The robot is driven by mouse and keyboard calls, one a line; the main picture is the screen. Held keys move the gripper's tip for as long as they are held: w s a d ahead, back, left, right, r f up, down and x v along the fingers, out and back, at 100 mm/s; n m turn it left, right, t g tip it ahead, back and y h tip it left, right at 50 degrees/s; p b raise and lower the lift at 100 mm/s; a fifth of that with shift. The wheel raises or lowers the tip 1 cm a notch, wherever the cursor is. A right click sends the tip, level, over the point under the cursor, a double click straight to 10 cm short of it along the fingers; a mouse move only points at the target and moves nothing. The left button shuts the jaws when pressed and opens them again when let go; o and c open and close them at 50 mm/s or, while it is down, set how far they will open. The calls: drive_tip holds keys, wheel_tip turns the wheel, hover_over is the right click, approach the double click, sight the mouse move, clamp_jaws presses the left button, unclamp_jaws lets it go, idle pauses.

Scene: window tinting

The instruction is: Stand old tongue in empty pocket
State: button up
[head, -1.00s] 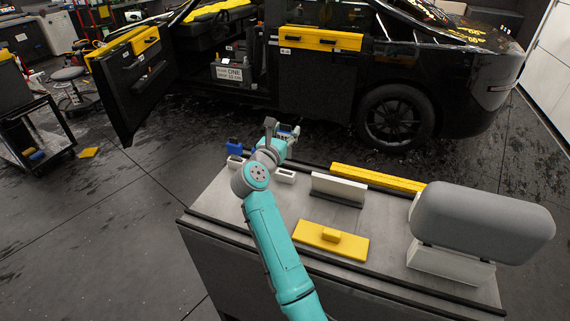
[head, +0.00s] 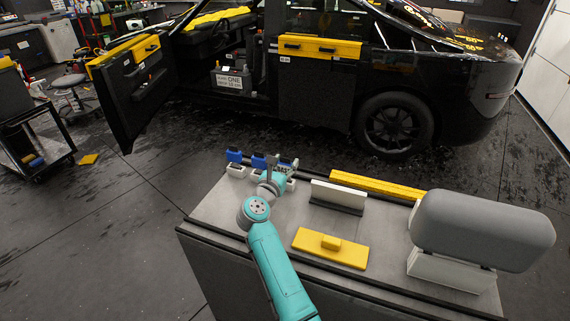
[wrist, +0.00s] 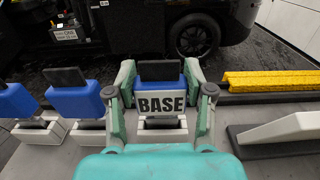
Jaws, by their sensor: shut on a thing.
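My gripper (wrist: 159,88) is shut on a blue tongue (wrist: 172,86) with a dark upright plate on top and a white label reading BASE. In the wrist view it stands upright between the fingers. A white pocket (wrist: 160,125) lies directly below it; the label hides the tongue's lower end, so I cannot tell how deep it sits. In the head view my gripper (head: 281,168) is at the bench's far left part, the tongue mostly hidden. Two other blue tongues (wrist: 76,100) (wrist: 15,101) stand in white pockets to the left.
The grey bench (head: 240,215) carries a white angled block (head: 338,194), a yellow squeegee-like block (head: 330,248), a yellow bar (head: 375,186) and a grey cushion on a white stand (head: 482,226). A black car (head: 400,80) with an open door stands beyond, apart from the bench.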

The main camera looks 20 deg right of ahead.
drive_tip(key=shift+f, duration=0.1)
drive_tip(key=o, duration=1.2)
drive_tip(key=v, duration=1.2)
